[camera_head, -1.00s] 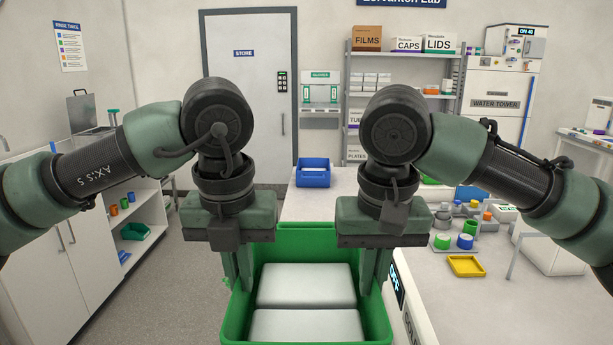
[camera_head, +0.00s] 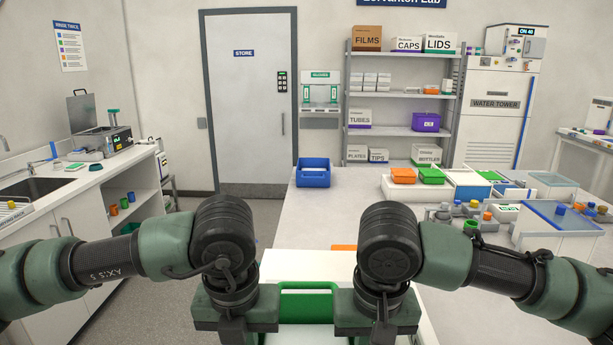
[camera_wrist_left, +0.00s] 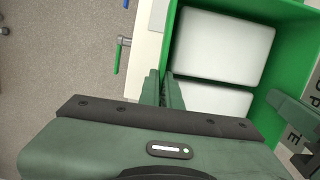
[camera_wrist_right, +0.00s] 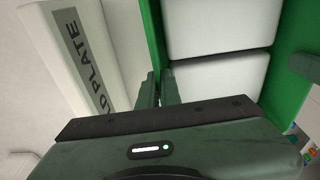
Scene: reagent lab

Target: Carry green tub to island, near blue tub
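The green tub (camera_head: 308,287) is low in the middle of the head view, mostly hidden by my arms. White padded blocks (camera_wrist_left: 222,45) lie inside it. My left gripper (camera_wrist_left: 165,88) is closed on one side wall of the tub. My right gripper (camera_wrist_right: 160,88) is closed on the opposite side wall. In the head view both fingertips are hidden. The blue tub (camera_head: 313,174) stands on the far left end of the white island (camera_head: 315,215), beyond the green tub. I cannot tell whether the green tub's base touches anything.
The island top around the blue tub is clear. Orange and green bins (camera_head: 432,176) and small bottles stand farther right. An orange item (camera_head: 343,247) shows between my arms. A white box lettered as a plate (camera_wrist_right: 85,60) is close beside the tub. A sink counter (camera_head: 75,180) is left.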

